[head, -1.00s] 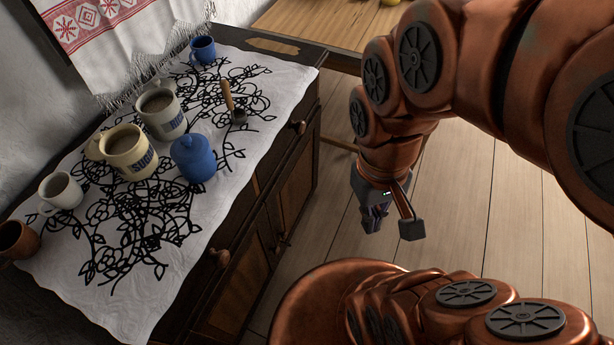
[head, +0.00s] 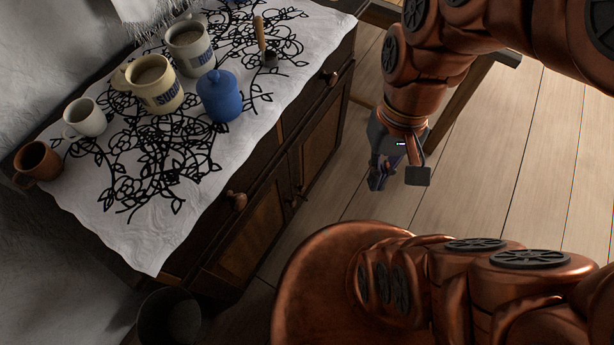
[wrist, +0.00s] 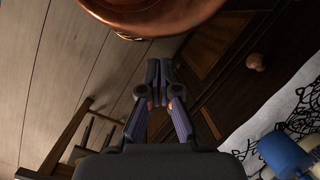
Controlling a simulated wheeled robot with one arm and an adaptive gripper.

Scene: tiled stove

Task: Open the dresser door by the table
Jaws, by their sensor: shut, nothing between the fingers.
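The dark wooden dresser (head: 180,258) stands at the left under a white cloth. Its front has drawers with round knobs and panelled doors below. The door nearer the table (head: 322,140) looks closed. Small handles (head: 298,196) show where the two doors meet. My gripper (head: 376,184) hangs to the right of this door, apart from it, shut and empty. In the wrist view the fingers (wrist: 158,66) are together, with a dresser panel (wrist: 215,38) beyond them and a round knob (wrist: 256,62) to the right. The table (head: 378,12) shows only partly at the top.
Mugs (head: 152,84), a blue lidded pot (head: 220,96) and a wooden-handled tool (head: 262,42) stand on the cloth (head: 160,235). A dark bucket (head: 168,316) is on the floor at the dresser's near end. The plank floor (head: 520,150) to the right looks clear.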

